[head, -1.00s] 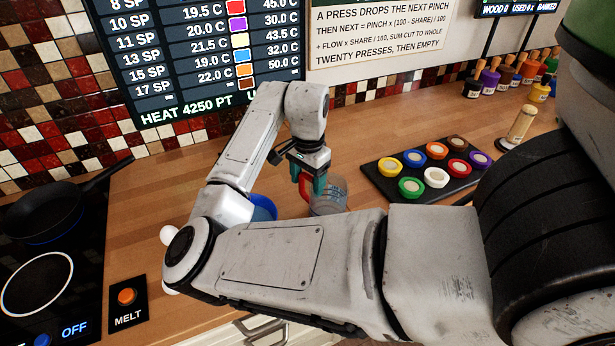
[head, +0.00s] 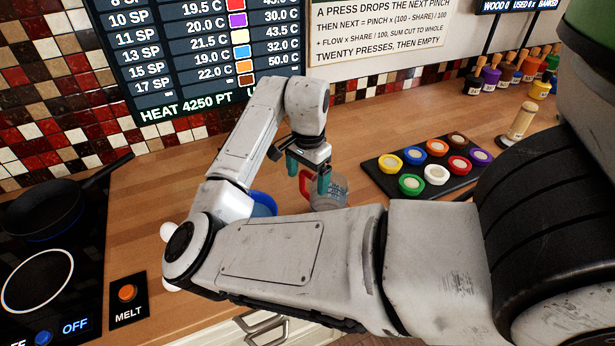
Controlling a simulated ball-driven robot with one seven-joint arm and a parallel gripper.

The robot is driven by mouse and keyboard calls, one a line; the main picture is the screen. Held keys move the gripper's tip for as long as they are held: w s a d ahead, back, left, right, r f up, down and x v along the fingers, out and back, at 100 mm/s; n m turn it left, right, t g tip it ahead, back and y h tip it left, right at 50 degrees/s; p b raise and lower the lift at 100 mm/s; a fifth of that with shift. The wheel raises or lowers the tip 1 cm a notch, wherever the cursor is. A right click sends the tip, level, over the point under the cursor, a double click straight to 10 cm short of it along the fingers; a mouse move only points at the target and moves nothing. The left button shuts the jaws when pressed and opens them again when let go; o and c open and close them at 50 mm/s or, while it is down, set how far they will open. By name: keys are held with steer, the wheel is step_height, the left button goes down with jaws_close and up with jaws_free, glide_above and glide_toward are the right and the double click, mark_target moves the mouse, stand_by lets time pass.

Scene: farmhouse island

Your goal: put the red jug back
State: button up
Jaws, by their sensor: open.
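The red jug, a clear grey jug with a red handle (head: 329,195), stands on the wooden counter in the middle of the head view. My gripper (head: 307,181) is open, with its teal fingers pointing down at the jug's handle side. The red handle shows between or just behind the fingers; whether they touch it I cannot tell. The jug's lower front is partly hidden by my arm.
A blue vessel (head: 263,204) stands left of the jug, mostly hidden by my arm. A black tray (head: 463,186) of colored pots lies to the right. A pan (head: 45,210) sits on the hob at left, near the MELT button (head: 127,292). Counter behind the jug is clear.

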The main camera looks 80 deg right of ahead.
step_height(320, 180, up, 12)
steer(key=b, duration=0.1)
steer(key=shift+f, duration=0.15)
steer(key=shift+s+a, duration=0.1)
steer(key=shift+s, duration=0.05)
stand_by(0.6)
